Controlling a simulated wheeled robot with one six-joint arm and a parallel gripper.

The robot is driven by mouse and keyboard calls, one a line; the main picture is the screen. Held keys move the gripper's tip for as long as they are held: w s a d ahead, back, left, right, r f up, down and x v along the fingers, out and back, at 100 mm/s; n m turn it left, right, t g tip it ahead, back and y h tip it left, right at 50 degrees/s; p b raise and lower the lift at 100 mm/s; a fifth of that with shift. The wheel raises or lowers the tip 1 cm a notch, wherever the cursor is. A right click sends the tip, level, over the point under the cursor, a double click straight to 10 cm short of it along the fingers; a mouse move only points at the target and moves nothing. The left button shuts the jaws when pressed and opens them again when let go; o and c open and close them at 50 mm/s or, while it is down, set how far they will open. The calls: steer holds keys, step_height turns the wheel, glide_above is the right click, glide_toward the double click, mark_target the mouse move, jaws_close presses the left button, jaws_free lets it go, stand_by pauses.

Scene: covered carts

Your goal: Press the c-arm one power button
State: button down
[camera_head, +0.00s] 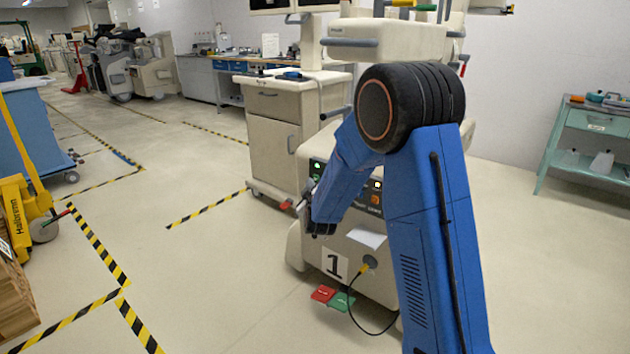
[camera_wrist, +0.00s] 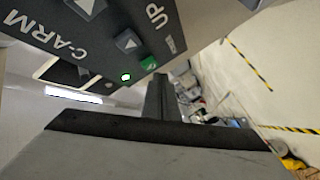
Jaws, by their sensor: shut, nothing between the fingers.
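The c-arm unit marked 1 (camera_head: 335,263) is a cream machine partly hidden behind my blue arm. Its dark control panel (camera_head: 317,168) shows green lights at the left. In the wrist view the panel (camera_wrist: 100,35) reads C-ARM and UP and has grey arrow buttons. I cannot read for sure which one is power. My gripper (camera_wrist: 158,80) is shut and empty, its tips close to the green button. I cannot tell whether they touch it.
A cream drawer cart (camera_head: 274,130) stands left of the unit. Red (camera_head: 323,293) and green (camera_head: 341,301) pedals and a black cable (camera_head: 362,318) lie at its base. A teal cart (camera_head: 590,125) stands at right. The floor at left is open, with striped tape.

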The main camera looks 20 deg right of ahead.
steer(key=shift+d, duration=0.1)
stand_by(0.3)
steer(key=shift+w+d, duration=0.25)
steer(key=shift+d, duration=0.05)
steer(key=shift+w+d, duration=0.1)
steer(key=shift+d, duration=0.05)
stand_by(0.6)
steer(key=shift+s+a, duration=0.4)
steer(key=shift+a, duration=0.15)
steer(key=shift+a, duration=0.1)
steer(key=shift+s+a, duration=0.9)
steer(key=shift+a, duration=0.25)
steer(key=shift+s+a, duration=0.85)
steer(key=shift+a, duration=0.3)
steer(key=shift+r, duration=0.1)
